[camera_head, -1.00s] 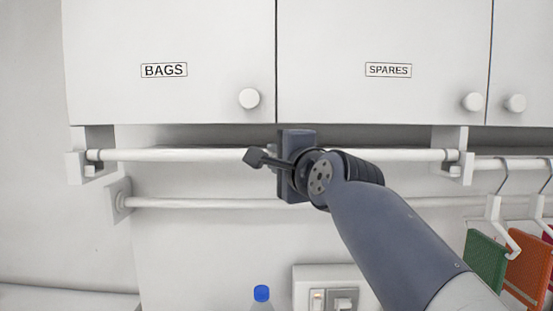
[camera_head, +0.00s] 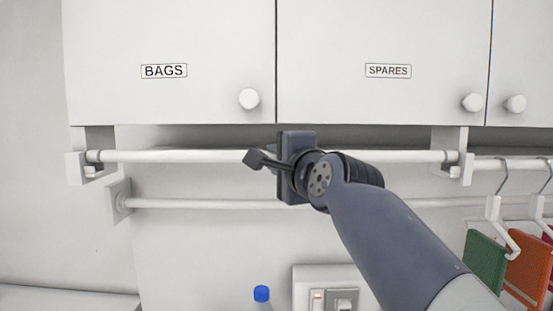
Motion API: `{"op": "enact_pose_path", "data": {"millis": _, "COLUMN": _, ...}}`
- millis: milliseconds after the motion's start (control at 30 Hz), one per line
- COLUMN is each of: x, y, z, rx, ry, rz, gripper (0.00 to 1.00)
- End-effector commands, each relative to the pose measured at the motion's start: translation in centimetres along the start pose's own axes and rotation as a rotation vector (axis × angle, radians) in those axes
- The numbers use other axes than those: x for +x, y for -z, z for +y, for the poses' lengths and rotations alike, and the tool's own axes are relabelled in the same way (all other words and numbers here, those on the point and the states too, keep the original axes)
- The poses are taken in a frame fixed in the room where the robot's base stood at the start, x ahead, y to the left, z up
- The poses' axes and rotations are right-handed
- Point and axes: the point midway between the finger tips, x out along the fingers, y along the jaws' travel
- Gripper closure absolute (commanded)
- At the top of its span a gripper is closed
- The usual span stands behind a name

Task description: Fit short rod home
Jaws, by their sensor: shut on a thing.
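A white rod (camera_head: 200,156) runs level under the cabinets. Its left end is at the left bracket (camera_head: 76,168) and its right end is at the right bracket (camera_head: 466,168). My gripper (camera_head: 268,160) is at the middle of this rod and shut on it; my wrist hides that stretch. A second white rod (camera_head: 210,204) runs lower and farther back, with a square wall mount (camera_head: 120,201) at its left end. I cannot tell how deep the rod ends sit in the brackets.
White cabinets marked BAGS (camera_head: 164,70) and SPARES (camera_head: 388,70) hang just above. Hangers with a green cloth (camera_head: 484,262) and an orange cloth (camera_head: 527,268) are at the right. A blue-capped bottle (camera_head: 261,294) and a switch plate (camera_head: 330,282) are below.

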Motion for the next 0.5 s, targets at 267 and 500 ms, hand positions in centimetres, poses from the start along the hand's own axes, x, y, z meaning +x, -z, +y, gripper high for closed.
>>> {"op": "enact_pose_path", "data": {"millis": 267, "x": 0.0, "y": 0.0, "z": 0.8, "rx": 0.000, "ry": 0.002, "rz": 0.000, "gripper": 1.00}}
{"op": "enact_pose_path", "data": {"millis": 500, "x": 0.0, "y": 0.0, "z": 1.5, "rx": 0.001, "ry": 0.003, "rz": 0.000, "gripper": 1.00}}
